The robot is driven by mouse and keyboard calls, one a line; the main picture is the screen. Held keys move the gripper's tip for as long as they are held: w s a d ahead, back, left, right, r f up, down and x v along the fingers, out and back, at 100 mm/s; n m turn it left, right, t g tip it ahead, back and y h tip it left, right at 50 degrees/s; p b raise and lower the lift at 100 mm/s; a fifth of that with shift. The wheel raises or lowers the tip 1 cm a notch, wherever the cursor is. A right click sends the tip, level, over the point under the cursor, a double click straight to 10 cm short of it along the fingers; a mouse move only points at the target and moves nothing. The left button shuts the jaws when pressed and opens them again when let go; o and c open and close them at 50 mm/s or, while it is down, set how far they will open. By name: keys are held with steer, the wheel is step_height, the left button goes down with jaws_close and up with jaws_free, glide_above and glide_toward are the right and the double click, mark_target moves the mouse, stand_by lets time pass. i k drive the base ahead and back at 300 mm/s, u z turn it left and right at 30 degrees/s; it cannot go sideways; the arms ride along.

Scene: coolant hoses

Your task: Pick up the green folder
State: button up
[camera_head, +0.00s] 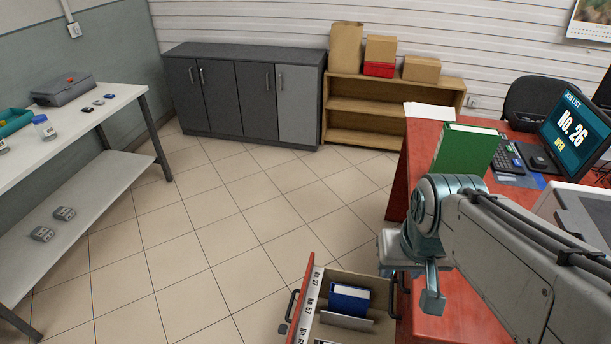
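The green folder (466,149) stands upright on the red desk (465,309), with its white page edges showing on top. My arm reaches in from the right, and its wrist crosses in front of the folder's lower part. My gripper (420,281) is below and left of the folder in the picture, over the desk's left side near the open drawer, and appears apart from the folder. Its fingers are partly hidden and their opening is unclear. I see nothing held in it.
An open drawer (309,302) holds a blue folder (349,299). A monitor (577,130), keyboard (506,158) and papers (430,111) are on the desk. A white workbench (75,120) is at left. Cabinets (240,100) and a wooden shelf (365,107) line the back. The tiled floor between is clear.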

mark_target(461, 148)
steer(key=k, duration=0.5)
steer(key=u, duration=2.55)
steer(key=i, duration=1.7)
steer(key=z, duration=3.5)
steer(key=i, duration=0.5)
steer(key=u, duration=0.05)
